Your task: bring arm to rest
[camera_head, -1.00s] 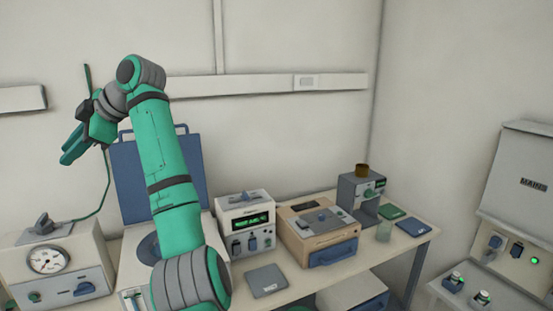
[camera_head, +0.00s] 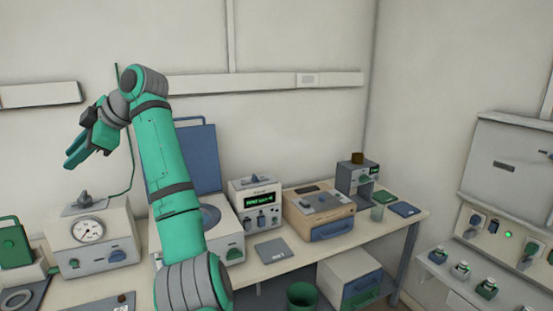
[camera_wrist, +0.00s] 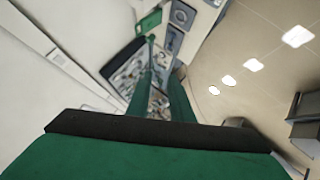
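My green and grey arm rises in front of the bench in the head view, bent at the elbow. My gripper (camera_head: 78,158) hangs at the left, above the box with the round dial, in front of the wall. Its two green fingers also show in the wrist view (camera_wrist: 160,98), with a narrow gap between them. Nothing shows between the fingers. The gripper touches nothing that I can see.
The bench holds a dial box (camera_head: 95,256), a white device with a lit display (camera_head: 254,212), a tan furnace box (camera_head: 320,232) and a grey device (camera_head: 347,180). A green bin (camera_head: 302,296) stands below. A side shelf (camera_head: 440,275) holds several small bottles.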

